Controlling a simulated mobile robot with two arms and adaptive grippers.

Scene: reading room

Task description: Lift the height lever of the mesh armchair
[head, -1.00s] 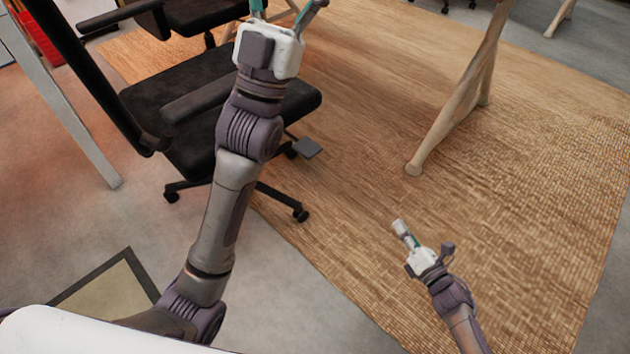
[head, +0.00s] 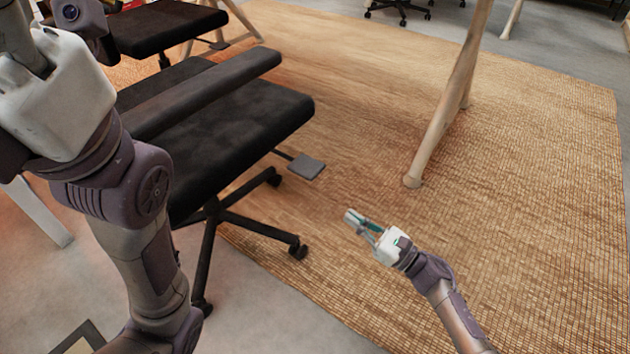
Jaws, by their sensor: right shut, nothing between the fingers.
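The mesh armchair (head: 245,125) stands left of centre in the head view, with its dark seat, a long armrest and a wheeled base showing. Its height lever (head: 306,167) is a flat grey paddle on a thin stalk, sticking out from under the right side of the seat. My right gripper (head: 352,218) is shut and empty, below and to the right of the paddle in the picture, apart from it.
A woven tan rug (head: 530,200) covers much of the floor, with open room right of the chair. A wooden table leg (head: 440,125) stands behind my right gripper. Another dark chair (head: 165,25) is at the upper left, and a wheeled base (head: 400,10) at the top.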

